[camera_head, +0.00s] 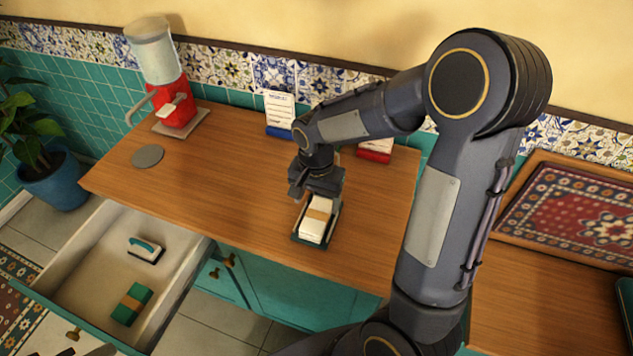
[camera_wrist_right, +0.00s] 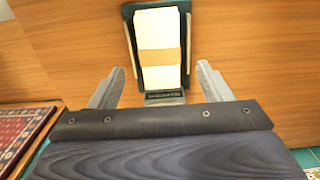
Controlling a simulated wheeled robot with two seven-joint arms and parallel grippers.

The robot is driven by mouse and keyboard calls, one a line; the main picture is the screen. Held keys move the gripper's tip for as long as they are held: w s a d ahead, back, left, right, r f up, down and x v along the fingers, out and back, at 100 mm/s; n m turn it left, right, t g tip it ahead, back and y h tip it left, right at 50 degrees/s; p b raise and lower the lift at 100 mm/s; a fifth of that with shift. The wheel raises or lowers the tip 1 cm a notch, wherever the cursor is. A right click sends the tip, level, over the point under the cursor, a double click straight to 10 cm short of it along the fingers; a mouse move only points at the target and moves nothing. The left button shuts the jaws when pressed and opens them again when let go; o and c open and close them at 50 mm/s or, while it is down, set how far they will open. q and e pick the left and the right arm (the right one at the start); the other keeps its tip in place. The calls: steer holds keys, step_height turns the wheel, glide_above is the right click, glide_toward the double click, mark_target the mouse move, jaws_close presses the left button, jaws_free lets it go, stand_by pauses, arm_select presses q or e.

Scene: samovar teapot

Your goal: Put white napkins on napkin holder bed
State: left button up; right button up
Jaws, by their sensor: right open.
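A stack of white napkins (camera_head: 316,219) with a tan band lies on the dark green bed of the napkin holder (camera_head: 297,238) on the wooden counter. In the wrist view the white napkins (camera_wrist_right: 158,28) lie lengthwise between the side walls of the napkin holder (camera_wrist_right: 134,50). My right gripper (camera_head: 314,190) is at the back end of the stack, pointing down. In the wrist view its two fingers (camera_wrist_right: 160,82) are spread apart, with nothing between them that I can see held. My left gripper is not in view.
A red dispenser (camera_head: 173,105) stands at the counter's back left, near a grey disc (camera_head: 148,156). A blue-based card stand (camera_head: 280,113) and a red-based one (camera_head: 375,152) stand at the back. An open drawer (camera_head: 75,262) holds a green banded pack (camera_head: 132,303) and a teal-handled item (camera_head: 147,248).

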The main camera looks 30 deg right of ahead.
mark_target(316, 216)
step_height(316, 216, up, 7)
steer(key=s+a+r+n+t+y, duration=0.2)
steer(key=s+n, duration=0.2)
steer(key=s, duration=0.4)
steer(key=s+a+r+n+t+y, duration=0.1)
steer(key=s+a+r+n+t, duration=0.1)
steer(key=s, duration=0.7)
steer(key=shift+r+n+t+y, duration=0.45)
steer(key=shift+n+t, duration=0.35)
steer(key=shift+n, duration=0.3)
steer(key=shift+a, duration=0.1)
